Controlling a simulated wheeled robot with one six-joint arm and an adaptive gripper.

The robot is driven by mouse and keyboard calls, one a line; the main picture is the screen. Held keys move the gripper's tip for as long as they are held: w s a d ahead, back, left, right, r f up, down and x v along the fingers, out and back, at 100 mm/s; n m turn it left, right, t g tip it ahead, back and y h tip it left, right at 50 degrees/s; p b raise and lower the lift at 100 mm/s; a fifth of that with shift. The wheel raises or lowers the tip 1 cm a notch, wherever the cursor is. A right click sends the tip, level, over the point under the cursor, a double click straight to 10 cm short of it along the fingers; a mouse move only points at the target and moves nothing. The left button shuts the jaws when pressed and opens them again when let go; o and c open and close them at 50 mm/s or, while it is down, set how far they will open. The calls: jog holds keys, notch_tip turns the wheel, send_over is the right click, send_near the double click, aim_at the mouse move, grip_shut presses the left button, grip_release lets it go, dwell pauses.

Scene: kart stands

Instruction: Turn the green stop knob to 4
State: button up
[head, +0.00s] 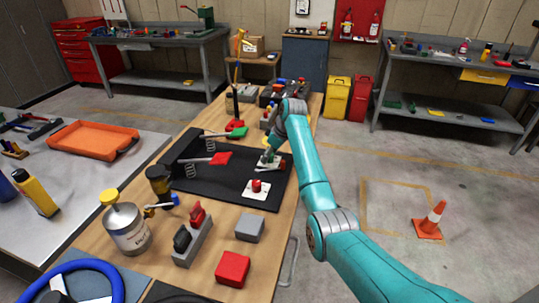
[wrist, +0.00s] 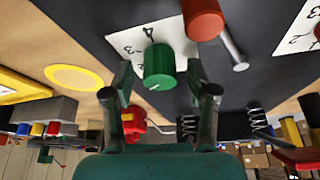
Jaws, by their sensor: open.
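The green stop knob (wrist: 159,66) stands on a white plate (wrist: 124,40) marked with a 4 in the wrist view. The 4 is printed just above the knob, and a small pale mark shows at the knob's lower edge. My gripper (wrist: 161,88) is open, with one finger on each side of the knob and a gap to each; I cannot tell whether it touches. In the head view my gripper (head: 268,152) is over the white plate (head: 262,166) on the black panel (head: 225,185), hiding most of the green knob.
A red cylinder (wrist: 203,20) and a grey metal pin (wrist: 233,52) are close beside the green knob. A red knob on a white plate (head: 257,196) sits nearer on the panel. Red and green levers (head: 221,158) lie left. A grey block (head: 250,228) and red block (head: 232,269) stand in front.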

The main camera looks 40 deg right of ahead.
grip_shut()
jog(key=shift+m, duration=0.3)
jog(key=m+h, duration=0.2)
jog(key=m, duration=0.3)
jog(key=shift+m, duration=0.3)
jog(key=m+h, duration=0.1)
jog(key=m, duration=0.2)
jog(key=m+h, duration=0.1)
jog(key=m, duration=0.2)
jog(key=shift+g+h, duration=0.3)
jog(key=shift+h, duration=0.1)
jog(key=m+g, duration=0.1)
jog(key=m, duration=0.2)
jog(key=m+h, duration=0.1)
jog(key=m, duration=0.1)
jog(key=shift+m+g, duration=0.4)
jog(key=m+g, duration=0.2)
jog(key=m, duration=0.3)
jog(key=shift+m, duration=0.4)
